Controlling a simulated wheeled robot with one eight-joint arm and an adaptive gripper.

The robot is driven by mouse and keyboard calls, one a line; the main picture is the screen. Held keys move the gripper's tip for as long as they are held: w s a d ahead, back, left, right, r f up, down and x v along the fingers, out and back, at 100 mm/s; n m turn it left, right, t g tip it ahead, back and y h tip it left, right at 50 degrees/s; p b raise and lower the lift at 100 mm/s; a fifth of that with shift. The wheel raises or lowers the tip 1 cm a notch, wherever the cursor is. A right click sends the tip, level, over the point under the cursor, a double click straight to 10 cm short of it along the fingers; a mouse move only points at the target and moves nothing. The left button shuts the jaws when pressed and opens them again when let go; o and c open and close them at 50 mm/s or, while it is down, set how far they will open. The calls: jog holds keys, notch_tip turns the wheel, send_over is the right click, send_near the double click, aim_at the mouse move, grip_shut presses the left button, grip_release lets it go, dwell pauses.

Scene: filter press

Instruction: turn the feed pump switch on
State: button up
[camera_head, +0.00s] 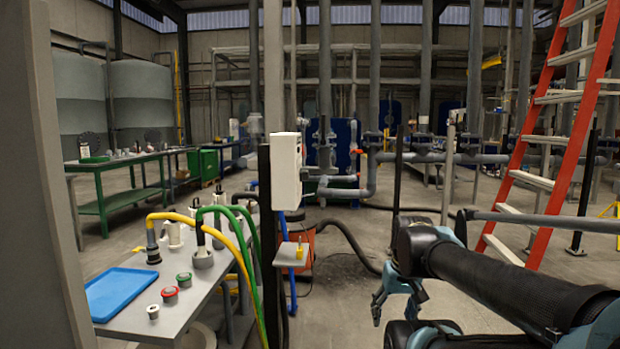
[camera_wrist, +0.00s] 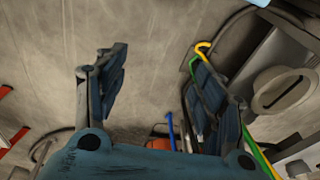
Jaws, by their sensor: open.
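A white box (camera_head: 286,170) is fixed upright on a dark post above the left table's right end. Small dark marks show on its right side, but I cannot make out a switch on it or tell whether it is the feed pump control. My gripper (camera_head: 397,305) is low, right of the box and well apart from it, in front of the concrete floor. In the wrist view my gripper (camera_wrist: 157,80) has its two fingers spread, with nothing between them but floor behind. No switch is clearly visible in the wrist view.
A grey table (camera_head: 140,318) at the left bears a blue tray (camera_head: 122,290), red and green round pieces, and fittings with yellow and green hoses. A small shelf (camera_head: 291,256) juts out below the box. A red ladder (camera_head: 573,125) stands at the right. Open floor lies between.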

jog(key=w+a+r+n+y, duration=0.1)
jog(key=w+a+r+y, duration=0.3)
jog(key=w+a+r, duration=0.4)
jog(key=n+g+y, duration=0.1)
jog(key=n+y, duration=0.6)
jog(key=y, duration=0.6)
send_near(305, 175)
jog(key=a, duration=0.3)
jog(key=w+a, duration=0.1)
jog(key=a, duration=0.2)
jog(key=w+a, duration=0.1)
jog(key=a, duration=0.1)
jog(key=shift+w+a+f, duration=0.15)
jog(key=shift+w+a, duration=0.1)
jog(key=shift+a, duration=0.15)
jog(key=shift+c, duration=0.5)
jog(key=c, duration=0.9)
jog(key=shift+d, duration=0.1)
jog(key=shift+c, duration=0.3)
